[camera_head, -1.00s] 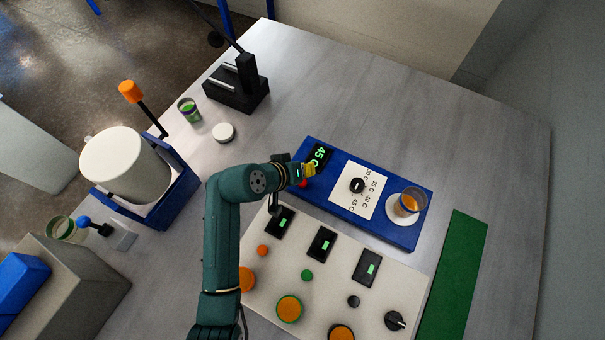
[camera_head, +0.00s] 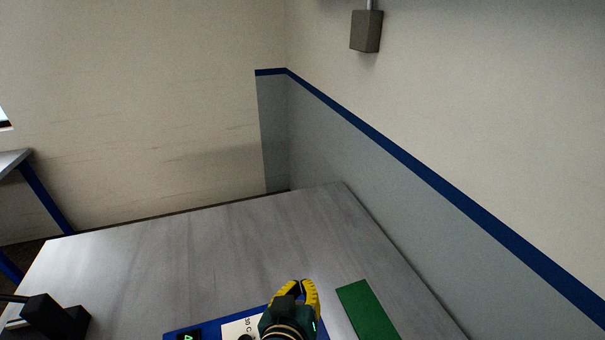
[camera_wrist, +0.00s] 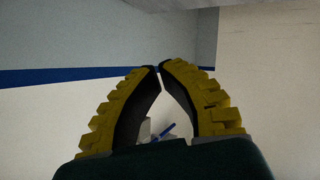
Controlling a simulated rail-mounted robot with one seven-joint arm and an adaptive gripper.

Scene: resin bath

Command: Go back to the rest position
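My gripper (camera_head: 301,284) is raised above the right end of the blue heater plate (camera_head: 262,309), near the bottom of the head view. Its yellow fingers point up and away from the table. In the wrist view, the curved fingertips (camera_wrist: 160,69) come together at the top, with nothing held between them. Only background shows in the gap below the tips.
The grey table (camera_head: 230,252) is clear behind the heater plate. A green mat (camera_head: 367,311) lies to the right of my gripper. A black stand (camera_head: 47,318) is at the lower left. Walls bound the table behind and right.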

